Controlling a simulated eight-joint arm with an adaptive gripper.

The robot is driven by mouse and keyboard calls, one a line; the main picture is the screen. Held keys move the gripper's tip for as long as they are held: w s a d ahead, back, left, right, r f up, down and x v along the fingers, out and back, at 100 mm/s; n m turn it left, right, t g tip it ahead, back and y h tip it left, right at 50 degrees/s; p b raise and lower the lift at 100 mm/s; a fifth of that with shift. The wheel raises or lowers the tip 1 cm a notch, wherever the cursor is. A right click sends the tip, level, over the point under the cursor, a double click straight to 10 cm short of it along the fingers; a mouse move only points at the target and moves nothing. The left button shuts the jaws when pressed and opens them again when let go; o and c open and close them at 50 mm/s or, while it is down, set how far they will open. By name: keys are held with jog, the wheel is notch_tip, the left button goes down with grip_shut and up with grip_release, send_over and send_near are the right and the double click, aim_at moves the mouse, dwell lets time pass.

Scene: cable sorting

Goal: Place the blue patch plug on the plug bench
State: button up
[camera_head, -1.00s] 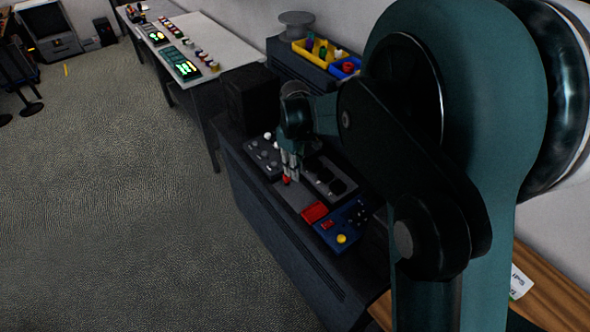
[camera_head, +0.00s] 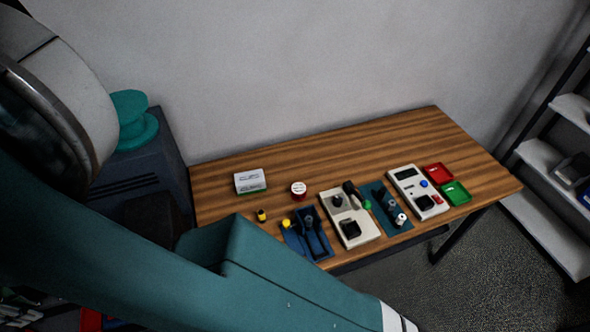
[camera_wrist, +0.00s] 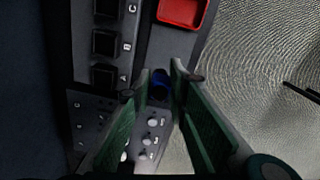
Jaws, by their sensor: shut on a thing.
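In the wrist view, my gripper (camera_wrist: 161,72) has its two green fingers closed around a blue plug (camera_wrist: 160,84), which shows between the fingertips. The fingers hide part of it. Below is a dark panel (camera_wrist: 75,40) with square black sockets marked A, B and C. I cannot tell whether the plug touches anything below. My gripper is out of the head view. No label there names the plug bench; a wooden bench (camera_head: 300,160) stands against the wall.
A red tray (camera_wrist: 182,10) is at the top of the wrist view, with a knobbed panel (camera_wrist: 150,135) lower down. On the wooden bench are a blue fixture (camera_head: 308,240), a beige fixture (camera_head: 352,232), a beige meter (camera_head: 405,175), and red (camera_head: 438,172) and green (camera_head: 456,192) trays. Its back half is mostly clear.

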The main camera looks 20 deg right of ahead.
jog(key=w+d+r+m+p, duration=0.2)
jog(key=w+d+r+m, duration=0.15)
jog(key=w+d, duration=0.4)
jog(key=w+d+r+m+p, duration=0.2)
jog(key=w+d+r, duration=0.25)
jog(key=d, duration=0.55)
jog(key=w+d+r+m+p, duration=0.1)
jog(key=w+d+r+m, duration=0.2)
jog(key=w+d+r, duration=0.4)
jog(key=w+d+r+m+p, duration=0.15)
jog(key=d+m, duration=0.25)
jog(key=d, duration=0.8)
jog(key=w+d+f+m, duration=0.1)
jog(key=w+d+m, duration=0.25)
jog(key=d, duration=0.85)
jog(key=w+d+f+b, duration=0.2)
jog(key=w+d+f, duration=0.2)
jog(key=w+d, duration=0.55)
jog(key=w+d+f+b, duration=0.3)
jog(key=w+d+f, duration=0.15)
jog(key=d, duration=1.05)
jog(key=w+d+f+b, duration=0.1)
jog(key=d+f, duration=0.3)
jog(key=d, duration=1)
jog(key=w+d+f+m+b, duration=0.1)
jog(key=w+d+f+b, duration=0.1)
jog(key=d, duration=1.3)
jog(key=shift+w+f, duration=0.85)
jog(key=shift+f, duration=0.05)
